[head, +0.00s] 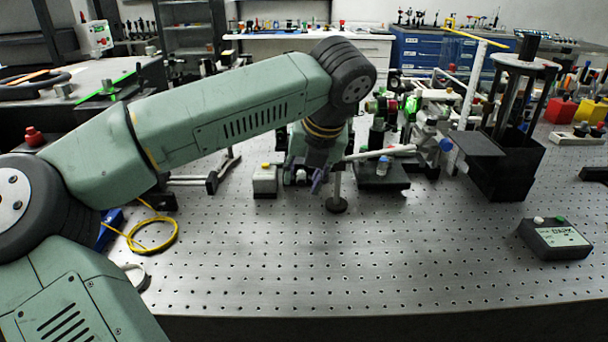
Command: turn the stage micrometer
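My gripper (304,175) hangs below the green arm at the middle of the bench, pointing down. Another blue knob (446,146) sits farther right among the optics. I cannot tell which of these belongs to the stage micrometer. The arm hides part of the bench behind the gripper.
A black post base (336,204) stands just right of the gripper, and a grey box with a yellow button (265,181) to its left. A tall black frame (506,170) and a labelled dark box (555,239) are at the right. The perforated bench front (330,265) is clear.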

